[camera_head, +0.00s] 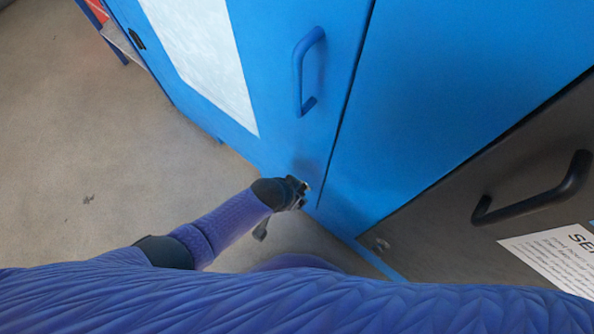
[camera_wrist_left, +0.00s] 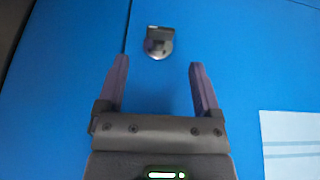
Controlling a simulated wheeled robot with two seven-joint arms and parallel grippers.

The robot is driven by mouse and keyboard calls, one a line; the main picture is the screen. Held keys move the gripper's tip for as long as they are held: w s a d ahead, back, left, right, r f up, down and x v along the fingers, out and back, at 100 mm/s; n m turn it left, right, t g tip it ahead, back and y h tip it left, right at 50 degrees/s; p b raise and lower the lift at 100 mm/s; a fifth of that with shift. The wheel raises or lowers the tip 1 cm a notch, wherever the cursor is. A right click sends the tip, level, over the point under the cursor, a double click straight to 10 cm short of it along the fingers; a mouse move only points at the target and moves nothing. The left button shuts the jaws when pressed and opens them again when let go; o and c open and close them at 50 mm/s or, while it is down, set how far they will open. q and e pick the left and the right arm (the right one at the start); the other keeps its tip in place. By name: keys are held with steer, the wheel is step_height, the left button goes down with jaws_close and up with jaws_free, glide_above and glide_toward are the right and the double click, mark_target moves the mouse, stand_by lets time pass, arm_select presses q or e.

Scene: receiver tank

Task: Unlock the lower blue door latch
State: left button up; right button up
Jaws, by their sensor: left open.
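The lower latch (camera_wrist_left: 158,43) is a small dark metal piece with a rounded base on the blue door (camera_wrist_left: 245,60), just right of a door seam in the left wrist view. My left gripper (camera_wrist_left: 158,68) is open, its two fingers apart and pointing toward the latch. The latch lies just beyond the fingertips, between their lines, and nothing is held. In the head view my left gripper (camera_head: 302,190) is close to the lower part of the blue door (camera_head: 275,90), near its seam edge, and largely covers the latch area. My right gripper is not in view.
A blue handle (camera_head: 300,72) sticks out of the door above my left gripper. A dark grey panel (camera_head: 545,150) with a black handle (camera_head: 535,203) and a printed sign (camera_head: 555,262) is at the right. Open floor (camera_head: 85,150) lies to the left.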

arm_select(q)
steer(key=b+x, duration=0.3)
steer(key=x, duration=0.2)
steer(key=shift+c, duration=0.6)
jaws_close()
steer(key=shift+a, duration=0.1)
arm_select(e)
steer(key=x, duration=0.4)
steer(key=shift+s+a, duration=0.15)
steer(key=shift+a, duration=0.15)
